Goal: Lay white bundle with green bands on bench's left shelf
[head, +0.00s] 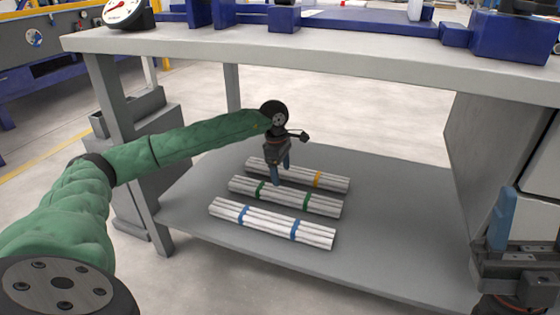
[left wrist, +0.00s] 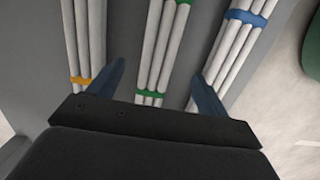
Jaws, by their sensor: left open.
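The white pipe bundle with green bands (head: 285,197) lies on the bench's grey lower shelf (head: 400,225), between two other bundles. My left gripper (head: 281,176) is open, pointing down just over the middle of this bundle. In the left wrist view, the green-banded bundle (left wrist: 160,52) runs between the two spread blue fingers (left wrist: 158,72); I cannot tell whether they touch it. My right gripper (head: 508,225) shows partly at the right edge, with one blue finger clear and the rest cut off or hidden.
A yellow-banded bundle (head: 325,179) lies behind and a blue-banded bundle (head: 270,224) in front, both close by. The bench top (head: 330,50) is above the shelf, with a leg (head: 130,150) at left. Bare shelf is free to the right of the bundles.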

